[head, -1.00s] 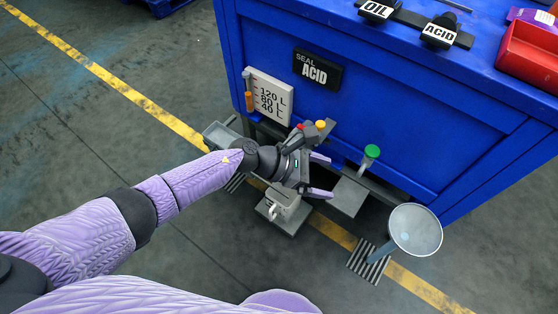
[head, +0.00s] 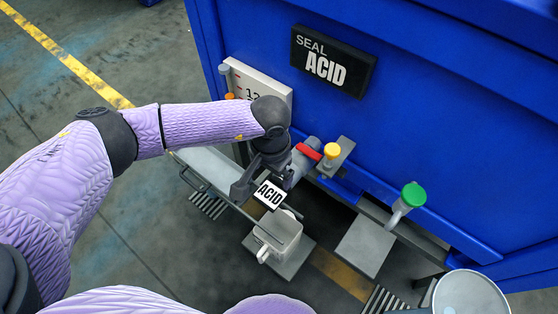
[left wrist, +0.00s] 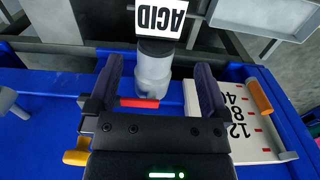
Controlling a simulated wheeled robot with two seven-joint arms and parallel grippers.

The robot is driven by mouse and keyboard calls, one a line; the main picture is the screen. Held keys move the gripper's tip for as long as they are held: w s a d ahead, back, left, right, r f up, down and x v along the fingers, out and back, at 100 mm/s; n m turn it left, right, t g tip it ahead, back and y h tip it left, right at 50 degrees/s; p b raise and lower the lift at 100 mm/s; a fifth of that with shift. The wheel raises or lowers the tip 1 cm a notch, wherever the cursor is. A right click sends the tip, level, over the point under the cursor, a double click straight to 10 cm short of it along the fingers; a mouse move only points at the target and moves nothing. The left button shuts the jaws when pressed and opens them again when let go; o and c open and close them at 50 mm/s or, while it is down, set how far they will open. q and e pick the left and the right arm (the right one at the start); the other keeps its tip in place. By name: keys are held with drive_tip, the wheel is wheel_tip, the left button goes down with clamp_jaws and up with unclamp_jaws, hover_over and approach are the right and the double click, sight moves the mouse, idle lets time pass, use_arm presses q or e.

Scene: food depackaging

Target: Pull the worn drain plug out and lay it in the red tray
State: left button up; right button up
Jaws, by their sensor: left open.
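The drain outlet is a grey pipe stub (head: 304,158) with a red lever (head: 308,151), low on the blue cabinet. A white ACID tag (head: 270,194) shows at its outer end. The plug itself is mostly hidden by my gripper and the tag. My left gripper (head: 264,178) is at that end, open. In the left wrist view, its two dark fingers (left wrist: 158,72) stand apart on either side of the grey cylinder (left wrist: 154,70), with the ACID tag (left wrist: 162,18) beyond; I see no clear contact. The red tray is out of view now. My right gripper is not in view.
A grey-white jug (head: 277,236) stands on a plate below the outlet. A white level gauge (head: 262,82) is beside my left arm. A yellow knob (head: 332,150) and a green knob (head: 413,194) are to the right. A round disc (head: 470,292) stands lower right.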

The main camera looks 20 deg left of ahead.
sight(268, 197)
use_arm(q)
wheel_tip(268, 197, down, 10)
drive_tip(key=b, duration=0.5)
drive_tip(key=shift+s, duration=0.1)
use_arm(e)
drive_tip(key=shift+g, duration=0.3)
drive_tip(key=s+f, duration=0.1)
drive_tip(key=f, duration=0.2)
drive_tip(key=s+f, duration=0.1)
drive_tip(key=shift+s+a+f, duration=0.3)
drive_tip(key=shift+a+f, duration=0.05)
use_arm(q)
drive_tip(key=shift+r, duration=0.1)
drive_tip(key=shift+c, duration=0.3)
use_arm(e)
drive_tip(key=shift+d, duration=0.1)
